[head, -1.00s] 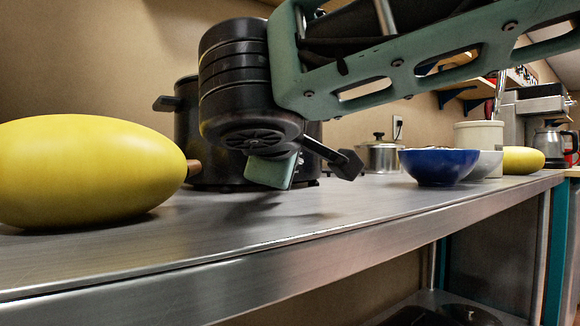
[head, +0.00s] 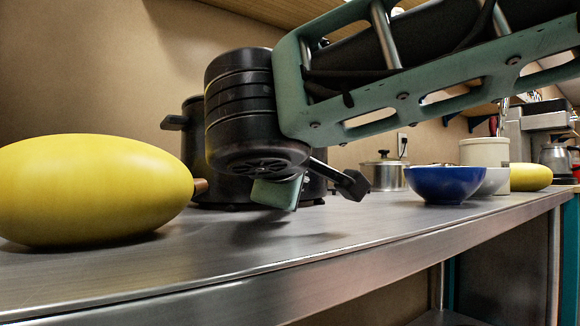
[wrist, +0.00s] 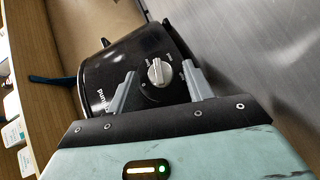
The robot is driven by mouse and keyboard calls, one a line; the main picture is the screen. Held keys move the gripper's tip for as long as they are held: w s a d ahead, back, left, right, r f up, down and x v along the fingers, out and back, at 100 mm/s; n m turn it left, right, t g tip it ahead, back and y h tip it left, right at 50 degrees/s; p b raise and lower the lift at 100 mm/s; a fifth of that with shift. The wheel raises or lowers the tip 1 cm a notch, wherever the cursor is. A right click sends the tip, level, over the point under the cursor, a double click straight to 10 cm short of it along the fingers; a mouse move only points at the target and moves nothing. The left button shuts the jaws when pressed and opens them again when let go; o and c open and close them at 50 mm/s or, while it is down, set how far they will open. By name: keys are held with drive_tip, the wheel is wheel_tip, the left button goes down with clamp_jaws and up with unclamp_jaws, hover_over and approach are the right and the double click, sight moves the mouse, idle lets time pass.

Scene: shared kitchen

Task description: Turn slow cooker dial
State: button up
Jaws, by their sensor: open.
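The black slow cooker (head: 194,150) stands at the back of the steel counter, partly hidden behind my arm in the head view. In the wrist view the slow cooker (wrist: 98,88) shows its front with a silver dial (wrist: 159,72). My gripper (head: 312,190) is open in front of the cooker, low above the counter. In the wrist view its two fingers lie on either side of the dial in the picture, with clear gaps. I cannot tell how far the fingertips are from the cooker's face. The dial is hidden in the head view.
A large yellow melon (head: 90,190) lies at the left of the counter (head: 330,240). To the right stand a silver pot (head: 384,175), a blue bowl (head: 446,184), a pale crock (head: 484,151) and another yellow melon (head: 530,177). The counter's front strip is clear.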

drive_tip(key=p+v, duration=0.3)
drive_tip(key=v, duration=1.3)
drive_tip(key=shift+p, duration=0.4)
drive_tip(key=shift+s+r, duration=0.1)
drive_tip(key=shift+s, duration=0.6)
drive_tip(key=shift+s+a, duration=0.1)
drive_tip(key=shift+s, duration=0.05)
